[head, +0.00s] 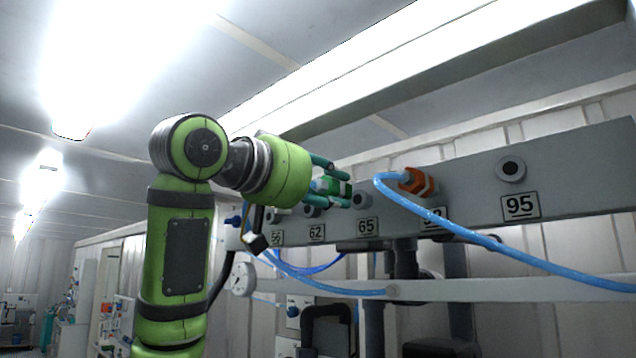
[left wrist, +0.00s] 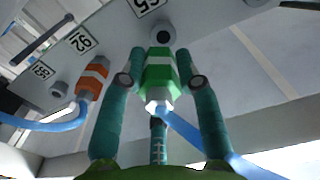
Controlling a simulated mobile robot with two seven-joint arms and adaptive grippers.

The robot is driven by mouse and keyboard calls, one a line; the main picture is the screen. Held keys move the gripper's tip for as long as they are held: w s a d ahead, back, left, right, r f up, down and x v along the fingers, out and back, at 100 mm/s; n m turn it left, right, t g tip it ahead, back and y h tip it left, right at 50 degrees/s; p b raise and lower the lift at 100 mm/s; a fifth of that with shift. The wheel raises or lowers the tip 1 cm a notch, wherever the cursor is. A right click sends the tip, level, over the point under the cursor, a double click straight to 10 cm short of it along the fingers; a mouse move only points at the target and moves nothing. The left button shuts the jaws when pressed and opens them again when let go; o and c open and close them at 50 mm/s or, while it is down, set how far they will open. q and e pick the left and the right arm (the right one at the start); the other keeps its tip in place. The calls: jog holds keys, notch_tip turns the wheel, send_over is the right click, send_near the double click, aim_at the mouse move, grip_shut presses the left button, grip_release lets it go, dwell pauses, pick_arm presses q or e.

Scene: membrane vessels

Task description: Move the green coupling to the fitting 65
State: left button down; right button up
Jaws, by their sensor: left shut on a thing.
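The green coupling (head: 336,187), with a white band, is held between the teal fingers of my left gripper (head: 345,190), which is shut on it. In the left wrist view the coupling (left wrist: 158,78) sits between the fingers of the gripper (left wrist: 160,58), with a blue hose (left wrist: 188,132) trailing from its near end. Fitting 65 (head: 362,200) is a grey round port above the "65" label (head: 367,227). In the left wrist view the fitting (left wrist: 162,34) is just beyond the coupling's far end, roughly in line. I cannot tell whether they touch. My right gripper is out of view.
An orange coupling (head: 418,182) with a blue hose (head: 470,233) sits on the fitting to the right. Fitting 95 (head: 510,169) is bare. Fitting 62 (head: 311,211) is to the left, partly behind the gripper. A grey rail (head: 520,290) runs below the panel.

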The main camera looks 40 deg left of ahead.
aim_at(345, 196)
pick_arm(q)
jog(key=shift+w+a, duration=0.2)
jog(key=shift+w, duration=0.75)
jog(key=shift+w+a+p, duration=0.15)
jog(key=shift+w+p, duration=0.15)
jog(key=shift+w, duration=0.35)
jog(key=shift+d, duration=0.3)
jog(key=shift+a, duration=0.1)
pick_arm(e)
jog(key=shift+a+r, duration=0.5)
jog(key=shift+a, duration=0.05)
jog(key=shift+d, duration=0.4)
pick_arm(q)
jog(key=shift+w, duration=0.65)
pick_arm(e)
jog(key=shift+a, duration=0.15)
